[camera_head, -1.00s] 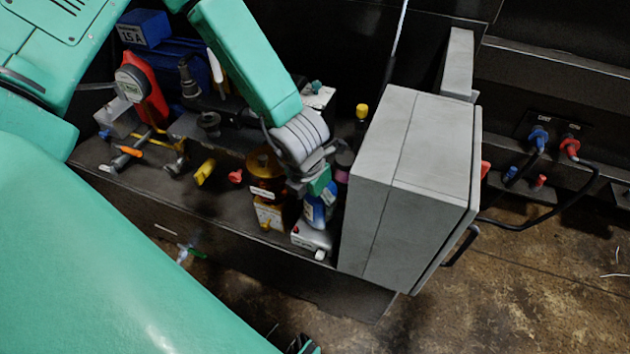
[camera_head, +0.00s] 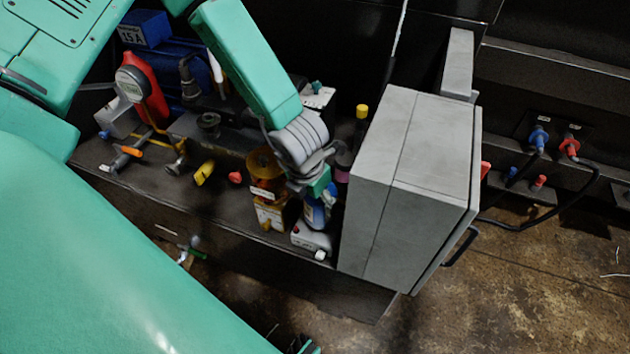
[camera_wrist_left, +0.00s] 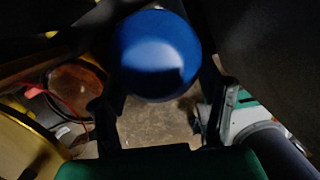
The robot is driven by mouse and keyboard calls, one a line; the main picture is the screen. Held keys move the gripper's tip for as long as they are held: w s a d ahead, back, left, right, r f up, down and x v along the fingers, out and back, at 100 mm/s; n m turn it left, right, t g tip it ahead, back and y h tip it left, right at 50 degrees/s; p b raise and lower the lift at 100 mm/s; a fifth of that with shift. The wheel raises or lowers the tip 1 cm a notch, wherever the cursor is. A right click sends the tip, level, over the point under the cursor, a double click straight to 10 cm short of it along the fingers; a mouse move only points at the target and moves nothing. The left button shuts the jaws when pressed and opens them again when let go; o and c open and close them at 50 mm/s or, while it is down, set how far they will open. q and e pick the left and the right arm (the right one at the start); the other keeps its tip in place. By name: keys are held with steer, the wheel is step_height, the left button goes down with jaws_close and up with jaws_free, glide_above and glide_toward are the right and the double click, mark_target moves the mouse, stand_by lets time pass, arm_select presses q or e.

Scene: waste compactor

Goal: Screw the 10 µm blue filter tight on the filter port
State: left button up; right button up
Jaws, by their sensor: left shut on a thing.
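The blue filter (camera_head: 318,212) stands upright at the front right of the dark bench, just left of the grey cabinet. In the left wrist view its round blue end (camera_wrist_left: 158,55) shows between the two dark fingers. My left gripper (camera_head: 318,190) comes down from above and is shut on the filter. The filter sits over a white and grey block (camera_head: 312,240), which seems to be the filter port. The joint between them is too small to judge. At the bottom edge of the head view only a small dark tip shows, and I cannot tell whether it is my right gripper.
A grey cabinet (camera_head: 410,185) stands close on the right. An amber-topped unit (camera_head: 265,165) stands close on the left. A red gauge housing (camera_head: 150,90), a yellow knob (camera_head: 204,172) and a red knob (camera_head: 235,177) are further left. Blue and red cable plugs (camera_head: 540,140) are at the right.

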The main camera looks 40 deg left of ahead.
arm_select(q)
steer(key=shift+w+a+r+m+p, duration=0.1)
steer(key=shift+a+r+m+p, duration=0.1)
steer(key=shift+m+p, duration=1)
steer(key=shift+w+a+m+h+p, duration=0.15)
steer(key=shift+m+h+p, duration=0.25)
steer(key=shift+m+p, duration=0.6)
steer(key=shift+f+m, duration=0.15)
steer(key=shift+m, duration=0.25)
steer(key=shift+a, duration=0.1)
steer(key=shift+w+a+m+p, duration=0.1)
steer(key=shift+m+p, duration=0.7)
steer(key=shift+p, duration=0.4)
steer(key=shift+w+a+m+g+h+p, duration=0.15)
steer(key=shift+m+g+h+p, duration=0.2)
steer(key=shift+m+p, duration=0.7)
steer(key=shift+m, duration=0.65)
